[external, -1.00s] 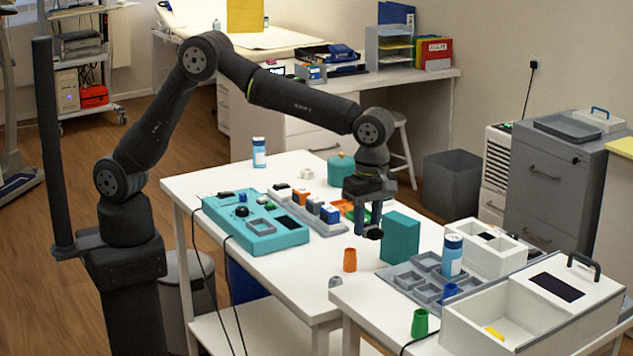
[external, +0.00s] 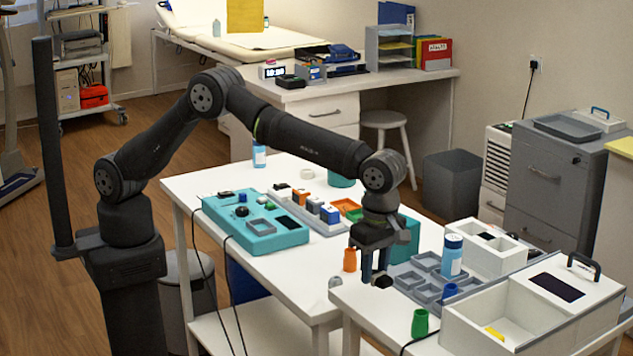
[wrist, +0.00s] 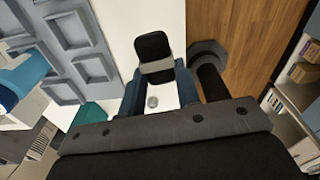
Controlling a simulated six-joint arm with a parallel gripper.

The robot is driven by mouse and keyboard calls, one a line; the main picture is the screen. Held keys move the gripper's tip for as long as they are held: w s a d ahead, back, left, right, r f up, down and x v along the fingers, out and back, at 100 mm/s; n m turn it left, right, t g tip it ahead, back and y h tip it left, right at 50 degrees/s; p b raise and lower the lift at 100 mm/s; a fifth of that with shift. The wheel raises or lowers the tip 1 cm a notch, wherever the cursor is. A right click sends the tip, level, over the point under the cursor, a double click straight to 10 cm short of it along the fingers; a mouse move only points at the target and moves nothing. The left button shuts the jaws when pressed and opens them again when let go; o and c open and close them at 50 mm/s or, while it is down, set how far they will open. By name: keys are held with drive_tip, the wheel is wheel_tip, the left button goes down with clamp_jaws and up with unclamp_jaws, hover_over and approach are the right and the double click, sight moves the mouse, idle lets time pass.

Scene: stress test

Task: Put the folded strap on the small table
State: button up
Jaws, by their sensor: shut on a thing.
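My gripper (external: 375,272) is shut on the folded strap (external: 383,282), a small black bundle that shows as a dark blob below the fingertips. In the wrist view the strap (wrist: 152,47) is black with a grey band and sits between the blue-grey fingertips (wrist: 158,76). The small white table (external: 372,318) at the front right lies under my gripper. The strap appears to be above its left part; I cannot tell the exact height.
On the small table are a grey compartment tray (external: 428,292), a blue-white bottle (external: 452,256), a green cup (external: 419,323) and a white bin (external: 480,335). An orange cup (external: 350,260) and teal box (external: 408,236) stand behind my gripper. The table's left front is bare.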

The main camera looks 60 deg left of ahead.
sight(383, 301)
drive_tip(key=w+f, duration=0.1)
drive_tip(key=w, duration=0.1)
drive_tip(key=shift+w+f, duration=0.35)
drive_tip(key=shift+w, duration=0.05)
drive_tip(key=shift+f, duration=1.95)
drive_tip(key=shift+f, duration=0.1)
drive_tip(key=o, duration=1)
drive_tip(key=shift+c, duration=0.2)
wheel_tip(383, 301, up, 12)
drive_tip(key=shift+d, duration=0.35)
